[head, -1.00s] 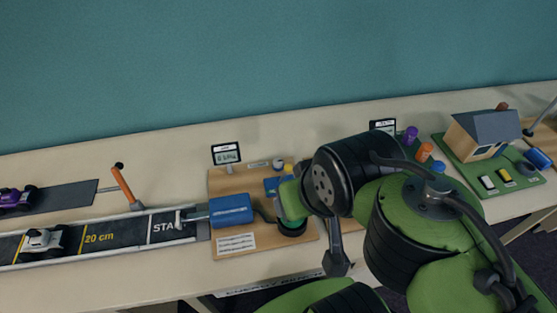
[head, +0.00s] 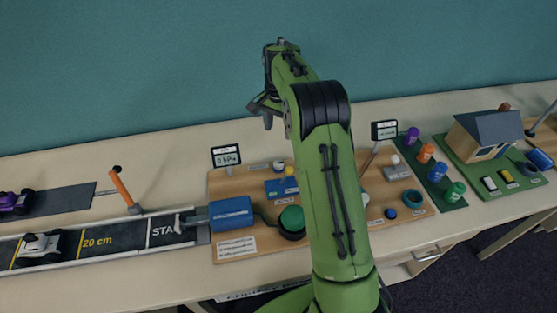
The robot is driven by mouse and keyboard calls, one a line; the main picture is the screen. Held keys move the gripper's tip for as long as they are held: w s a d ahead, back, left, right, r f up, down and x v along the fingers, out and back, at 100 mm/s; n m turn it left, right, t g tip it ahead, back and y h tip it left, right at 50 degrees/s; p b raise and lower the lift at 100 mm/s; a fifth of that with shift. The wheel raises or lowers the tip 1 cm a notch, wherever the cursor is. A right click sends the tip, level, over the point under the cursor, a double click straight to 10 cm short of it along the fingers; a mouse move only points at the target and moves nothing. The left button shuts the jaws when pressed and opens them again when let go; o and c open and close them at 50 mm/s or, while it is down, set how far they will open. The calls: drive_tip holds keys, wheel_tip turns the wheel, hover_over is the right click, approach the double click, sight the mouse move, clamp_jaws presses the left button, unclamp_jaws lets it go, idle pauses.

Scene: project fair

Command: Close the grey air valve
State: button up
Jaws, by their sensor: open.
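My gripper (head: 260,113) is raised in front of the teal wall, above and behind the wooden board (head: 234,183). Its jaws are open and it holds nothing visible. On the board are a blue cylinder (head: 231,212), a green dome on a black base (head: 292,221) and a blue block (head: 277,188). A small pale grey piece (head: 278,165) and a yellow knob (head: 290,170) sit at the board's back. I cannot tell for sure which part is the grey air valve, or its position; my arm hides the board's right part. A display (head: 226,156) behind reads about 0 kPa.
A track with a white car (head: 40,245) and an orange-handled lever (head: 122,187) lie left. The table's back strip is mostly clear.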

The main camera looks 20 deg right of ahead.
sight(279, 163)
wheel_tip(279, 163, down, 15)
drive_tip(key=shift+r+b, duration=0.15)
drive_tip(key=shift+b, duration=0.7)
drive_tip(key=c, duration=1)
drive_tip(key=shift+c, duration=0.2)
